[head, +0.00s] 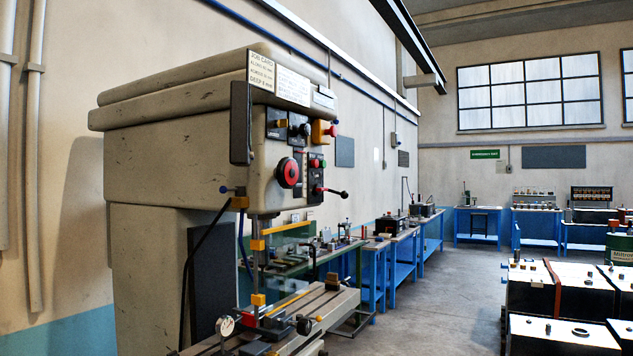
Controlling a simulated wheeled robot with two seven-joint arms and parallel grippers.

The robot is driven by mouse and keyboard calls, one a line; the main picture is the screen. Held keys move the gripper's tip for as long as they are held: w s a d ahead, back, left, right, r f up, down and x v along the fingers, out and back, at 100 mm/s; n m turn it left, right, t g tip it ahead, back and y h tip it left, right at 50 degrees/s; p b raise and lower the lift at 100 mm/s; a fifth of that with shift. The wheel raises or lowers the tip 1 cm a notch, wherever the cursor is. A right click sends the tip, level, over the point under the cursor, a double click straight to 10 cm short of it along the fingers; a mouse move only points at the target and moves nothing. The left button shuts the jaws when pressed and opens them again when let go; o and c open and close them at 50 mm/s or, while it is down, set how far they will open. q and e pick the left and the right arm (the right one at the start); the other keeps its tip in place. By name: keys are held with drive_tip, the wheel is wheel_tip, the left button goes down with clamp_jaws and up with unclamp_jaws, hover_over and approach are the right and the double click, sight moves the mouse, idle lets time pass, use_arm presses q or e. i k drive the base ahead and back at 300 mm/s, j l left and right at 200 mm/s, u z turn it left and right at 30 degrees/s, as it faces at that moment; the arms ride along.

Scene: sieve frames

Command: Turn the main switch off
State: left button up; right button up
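A beige drill-press-like machine (165,150) stands close on the left, and its controls are on the face turned to the right. A large round red knob (289,172) with a black rim sits there. Above it are a dark switch with a yellow part (277,124) and a dark rotary control (299,129). A yellow box with a red button (325,131) is at the upper right. A small panel with red and green buttons (316,163) lies beside the knob. The labels are too small to tell which is the main switch. Neither gripper is in view.
The machine's table (310,308) with clamps lies below. Blue workbenches (403,258) line the wall. Dark crates (530,287) stand at right; the floor (430,310) between is clear.

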sight(318, 189)
drive_tip(key=i+l+z, duration=0.1)
drive_tip(key=i+l, duration=0.65)
drive_tip(key=l, duration=0.2)
drive_tip(key=i+l+z, duration=0.15)
drive_tip(key=i+l, duration=0.6)
drive_tip(key=l, duration=0.2)
